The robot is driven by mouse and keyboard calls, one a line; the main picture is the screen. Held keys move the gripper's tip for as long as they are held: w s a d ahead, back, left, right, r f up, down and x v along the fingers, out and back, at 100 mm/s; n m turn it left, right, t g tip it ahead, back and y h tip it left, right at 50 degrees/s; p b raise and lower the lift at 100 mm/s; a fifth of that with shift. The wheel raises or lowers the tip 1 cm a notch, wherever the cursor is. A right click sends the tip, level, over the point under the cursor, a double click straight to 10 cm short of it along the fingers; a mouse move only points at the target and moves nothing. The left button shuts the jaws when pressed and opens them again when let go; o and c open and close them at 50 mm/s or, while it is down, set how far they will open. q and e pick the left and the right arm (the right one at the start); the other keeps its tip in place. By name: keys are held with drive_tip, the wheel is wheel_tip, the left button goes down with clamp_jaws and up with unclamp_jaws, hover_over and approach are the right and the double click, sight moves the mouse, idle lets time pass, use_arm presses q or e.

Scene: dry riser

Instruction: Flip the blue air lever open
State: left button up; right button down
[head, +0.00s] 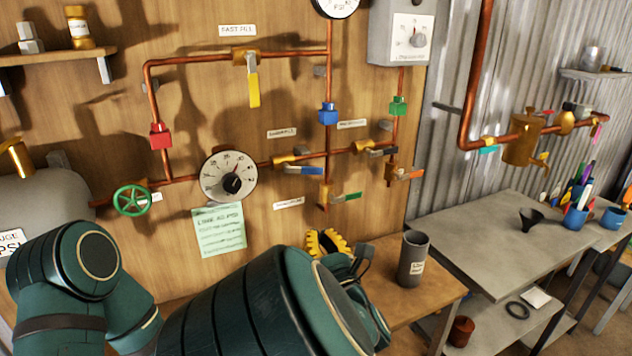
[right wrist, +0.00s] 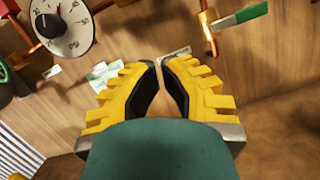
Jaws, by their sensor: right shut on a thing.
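The blue lever (head: 304,170) sits on a brass valve (head: 284,160) on the horizontal copper pipe. Its handle points right, close to the pipe's line, tilted slightly down. My right gripper (head: 327,241) is below the lever and apart from it. In the right wrist view, its yellow fingers (right wrist: 160,64) slant together and nearly meet at the tips. Whatever is between them is hidden or too small to name. The blue lever does not show in the right wrist view. My left gripper is out of view; only left arm links show.
A green lever (head: 346,196) is right of the gripper, also in the right wrist view (right wrist: 241,17). A grey-handled lever (head: 381,152) and orange lever (head: 409,175) lie farther right. A dial gauge (head: 229,175) is left. A dark cup (head: 413,258) stands on the wooden bench (head: 432,286).

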sight(304, 168)
drive_tip(key=w+a+r, duration=0.2)
drive_tip(key=w+r, duration=0.4)
drive_tip(key=w, duration=0.3)
drive_tip(key=shift+w+a+r, duration=0.15)
drive_tip(key=shift+a+r, duration=0.05)
drive_tip(key=shift+w+d+r, duration=0.1)
drive_tip(key=shift+d+r, duration=0.15)
drive_tip(key=shift+r, duration=0.25)
drive_tip(key=shift+w+d+r, duration=0.1)
drive_tip(key=shift+d+r, duration=0.1)
drive_tip(key=shift+r, duration=0.3)
